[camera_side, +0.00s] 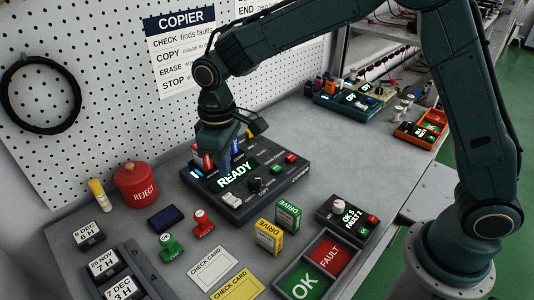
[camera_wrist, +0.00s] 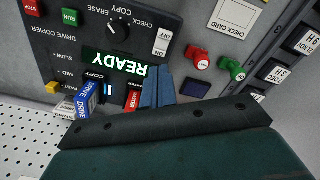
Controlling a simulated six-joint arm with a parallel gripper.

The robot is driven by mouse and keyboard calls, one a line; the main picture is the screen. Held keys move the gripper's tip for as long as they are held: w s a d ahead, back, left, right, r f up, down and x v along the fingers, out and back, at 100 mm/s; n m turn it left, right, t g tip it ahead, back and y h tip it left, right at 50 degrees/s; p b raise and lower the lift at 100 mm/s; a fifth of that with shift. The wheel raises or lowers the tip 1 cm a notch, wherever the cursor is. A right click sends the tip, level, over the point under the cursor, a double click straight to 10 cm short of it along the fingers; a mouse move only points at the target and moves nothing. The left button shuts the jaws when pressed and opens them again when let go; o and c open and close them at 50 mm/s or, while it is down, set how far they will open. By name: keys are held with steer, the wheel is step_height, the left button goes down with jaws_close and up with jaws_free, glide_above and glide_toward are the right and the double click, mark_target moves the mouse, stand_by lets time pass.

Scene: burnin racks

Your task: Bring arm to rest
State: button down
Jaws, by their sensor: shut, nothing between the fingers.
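My gripper (camera_side: 234,152) hangs low over the back of the dark drive copier (camera_side: 288,179), its blue fingers shut and empty. In the wrist view the closed fingers (camera_wrist: 157,75) point toward the copier's lit READY display (camera_wrist: 113,63). A blue-and-white drive (camera_wrist: 86,98) and a red piece marked MASTER (camera_wrist: 133,101) stand in the copier beside the fingers. I cannot tell whether the fingers touch the copier. My arm is bent, reaching over the bench from the right.
A red REJECT pot (camera_side: 137,186), green and red stamps (camera_side: 171,247), yellow and green DRIVE boxes (camera_side: 268,237) and a tray with OK and FAULT bays (camera_side: 275,282) stand around the copier. A pegboard (camera_side: 110,110) rises behind. Bare bench lies right of the copier.

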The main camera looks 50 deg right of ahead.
stand_by(0.3)
steer(key=s+d+r+m+t, duration=0.3)
steer(key=s+d+r, duration=0.8)
steer(key=d+r, duration=0.15)
steer(key=s+d+m+t, duration=0.1)
steer(key=s+d, duration=0.2)
steer(key=s, duration=0.4)
steer(key=s+d+m+t, duration=0.1)
steer(key=s+d+m, duration=0.1)
steer(key=s, duration=0.6)
steer(key=shift+d+r+t, duration=0.3)
steer(key=shift+d, duration=0.2)
steer(key=shift+w, duration=0.1)
